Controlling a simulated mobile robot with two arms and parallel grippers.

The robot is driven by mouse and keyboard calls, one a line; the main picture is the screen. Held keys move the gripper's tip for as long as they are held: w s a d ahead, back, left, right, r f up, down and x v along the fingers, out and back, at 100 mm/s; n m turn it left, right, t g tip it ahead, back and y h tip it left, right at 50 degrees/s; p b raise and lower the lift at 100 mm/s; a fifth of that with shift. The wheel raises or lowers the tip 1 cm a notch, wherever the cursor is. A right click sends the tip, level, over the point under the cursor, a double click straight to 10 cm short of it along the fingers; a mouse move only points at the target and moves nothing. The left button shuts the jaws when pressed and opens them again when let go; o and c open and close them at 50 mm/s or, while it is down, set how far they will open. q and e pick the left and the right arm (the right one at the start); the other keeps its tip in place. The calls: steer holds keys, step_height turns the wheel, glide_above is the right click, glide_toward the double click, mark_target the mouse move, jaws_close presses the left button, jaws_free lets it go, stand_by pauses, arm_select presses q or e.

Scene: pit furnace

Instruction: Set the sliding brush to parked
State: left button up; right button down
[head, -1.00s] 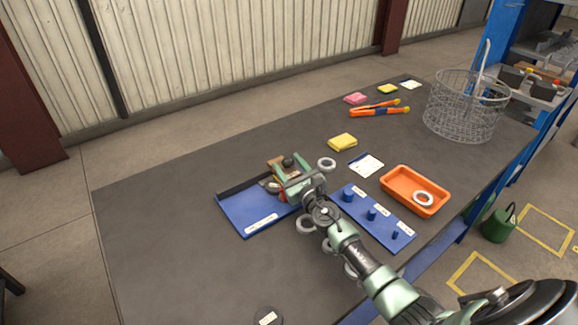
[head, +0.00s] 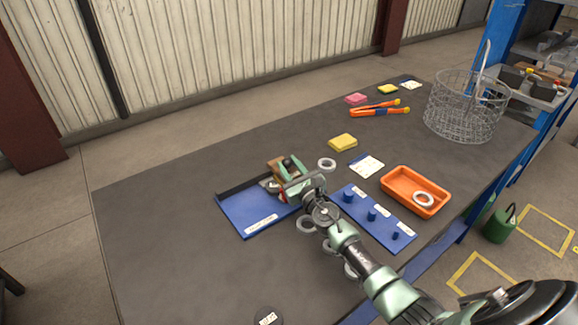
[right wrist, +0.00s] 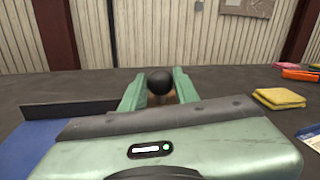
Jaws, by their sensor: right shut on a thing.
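The sliding brush shows as a brown block (head: 274,167) at the right end of a blue tray (head: 237,212), against the tray's dark back wall (head: 243,185). My right gripper (head: 288,166) is over the brush and hides much of it. In the right wrist view the brush's round black knob (right wrist: 159,81) sits between the two green fingers (right wrist: 160,88), which are shut on it. The tray's white label is too small to read. My left gripper is out of view.
To the right are a blue board (head: 380,227) with several pegs, an orange bin (head: 395,192) holding a ring, and a wire basket (head: 455,125). Grey rings (head: 326,164) lie around my right arm. A yellow sponge (head: 342,142) lies behind. The table's left side is clear.

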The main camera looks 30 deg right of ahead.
stand_by(0.7)
steer(key=shift+s+a, duration=0.1)
steer(key=shift+a, duration=0.5)
steer(key=a+p, duration=0.1)
steer(key=a, duration=0.3)
steer(key=s+a+p, duration=0.1)
steer(key=a, duration=0.4)
steer(key=s+a+p, duration=0.1)
steer(key=a, duration=0.3)
steer(key=shift+a, duration=0.4)
steer(key=c, duration=1.1)
jaws_free()
steer(key=shift+o, duration=0.2)
steer(key=shift+s, duration=0.1)
steer(key=s, duration=0.7)
steer(key=shift+s+a, duration=0.2)
steer(key=shift+s, duration=0.15)
